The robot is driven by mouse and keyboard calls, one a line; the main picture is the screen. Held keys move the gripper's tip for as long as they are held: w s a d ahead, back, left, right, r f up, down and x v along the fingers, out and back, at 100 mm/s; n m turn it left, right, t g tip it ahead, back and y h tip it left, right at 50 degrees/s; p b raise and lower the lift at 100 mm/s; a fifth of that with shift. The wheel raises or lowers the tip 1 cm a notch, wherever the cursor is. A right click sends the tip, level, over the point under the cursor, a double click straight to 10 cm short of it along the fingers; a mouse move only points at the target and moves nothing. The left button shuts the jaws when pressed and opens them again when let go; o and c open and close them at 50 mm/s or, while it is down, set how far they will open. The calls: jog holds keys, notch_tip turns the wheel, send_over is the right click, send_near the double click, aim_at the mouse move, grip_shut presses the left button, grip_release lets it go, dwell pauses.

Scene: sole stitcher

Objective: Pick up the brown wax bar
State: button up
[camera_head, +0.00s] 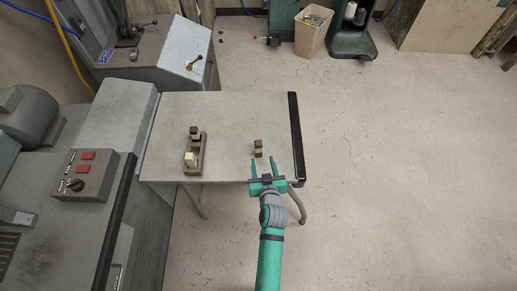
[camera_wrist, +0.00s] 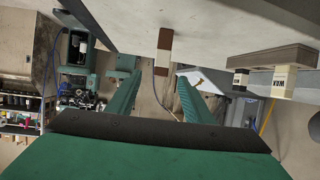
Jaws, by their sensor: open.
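The brown wax bar (camera_head: 258,147) stands on the table near its right front edge, with a pale band on its side. In the wrist view the brown bar (camera_wrist: 165,38) hangs inverted at the top centre, its pale part below it. My gripper (camera_head: 262,160) is open and empty at the table's front edge, its fingers pointing toward the bar. In the wrist view the two green fingers (camera_wrist: 157,78) are spread, with the bar beyond their tips and roughly between them. The bar appears apart from both fingers.
A brown wooden holder (camera_head: 201,151) stands left on the table (camera_head: 230,110), with a cream bar (camera_head: 190,158) and a dark-topped bar (camera_head: 195,131). A black strip (camera_head: 295,130) runs along the table's right edge. Much of the tabletop is clear. A machine with red buttons (camera_head: 86,168) stands left.

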aim_at(259, 148)
jog(key=x, duration=0.5)
jog(key=shift+w+r, duration=0.2)
jog(key=shift+w, duration=0.1)
jog(key=shift+a+x, duration=0.1)
jog(key=shift+x, duration=1.5)
jog(key=shift+a+x, duration=0.15)
jog(key=shift+x, duration=1.4)
jog(key=shift+s+f, duration=0.1)
jog(key=shift+f, duration=0.05)
jog(key=shift+c, duration=0.6)
jog(key=c, duration=1.1)
